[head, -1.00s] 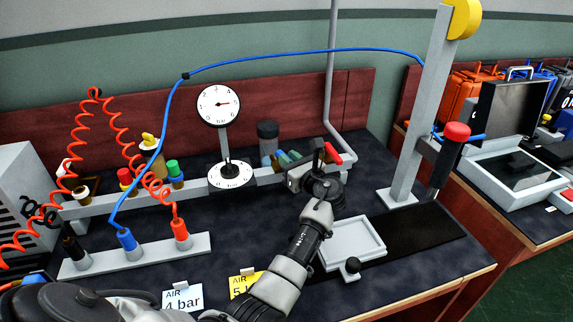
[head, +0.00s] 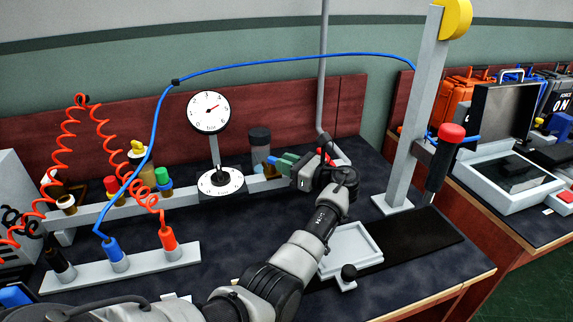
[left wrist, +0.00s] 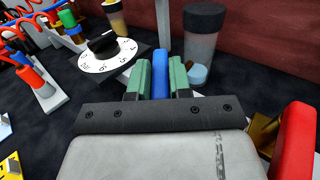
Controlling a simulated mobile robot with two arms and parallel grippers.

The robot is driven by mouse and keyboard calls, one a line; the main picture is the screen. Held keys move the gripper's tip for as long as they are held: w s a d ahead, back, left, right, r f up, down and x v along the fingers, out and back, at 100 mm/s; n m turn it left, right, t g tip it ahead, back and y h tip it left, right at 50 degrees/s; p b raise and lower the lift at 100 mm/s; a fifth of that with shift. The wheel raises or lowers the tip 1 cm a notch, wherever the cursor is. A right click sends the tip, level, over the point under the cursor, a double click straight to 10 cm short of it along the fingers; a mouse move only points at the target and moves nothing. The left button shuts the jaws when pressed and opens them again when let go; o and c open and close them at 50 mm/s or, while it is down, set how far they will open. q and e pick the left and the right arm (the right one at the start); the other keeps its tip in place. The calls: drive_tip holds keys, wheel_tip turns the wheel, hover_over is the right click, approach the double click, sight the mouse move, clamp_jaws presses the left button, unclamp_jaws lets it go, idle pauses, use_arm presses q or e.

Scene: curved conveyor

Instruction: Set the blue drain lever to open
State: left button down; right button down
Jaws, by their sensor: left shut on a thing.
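The blue drain lever (left wrist: 161,72) shows in the left wrist view as a narrow blue bar, upright in that picture. My left gripper (left wrist: 162,70) is shut on it, with one green finger pad on each side. The lever's lower end is hidden by the gripper body. In the head view my left gripper (head: 282,162) is at the rail, below and right of a dark-capped cylinder (head: 260,148). The lever is hard to make out there behind the fingers. My right gripper is not in view.
A red handle (left wrist: 295,145) is close to the right of my left gripper. A dial (head: 221,182) and a round gauge (head: 209,112) stand to the left. A grey tray (head: 325,268) lies in front. A post (head: 411,140) stands to the right.

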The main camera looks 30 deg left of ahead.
use_arm(q)
drive_tip(key=c, duration=1)
unclamp_jaws()
drive_tip(key=shift+c, duration=0.2)
drive_tip(key=shift+r, duration=0.15)
wheel_tip(320, 180, up, 4)
drive_tip(key=shift+r+p, duration=0.15)
drive_tip(key=shift+p, duration=0.3)
drive_tip(key=d+r, duration=0.6)
drive_tip(key=d, duration=0.5)
drive_tip(key=shift+d+r, duration=0.15)
drive_tip(key=shift+d, duration=0.2)
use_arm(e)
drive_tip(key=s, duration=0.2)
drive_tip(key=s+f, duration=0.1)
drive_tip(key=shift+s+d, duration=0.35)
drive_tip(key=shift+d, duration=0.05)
use_arm(q)
drive_tip(key=shift+s, duration=0.1)
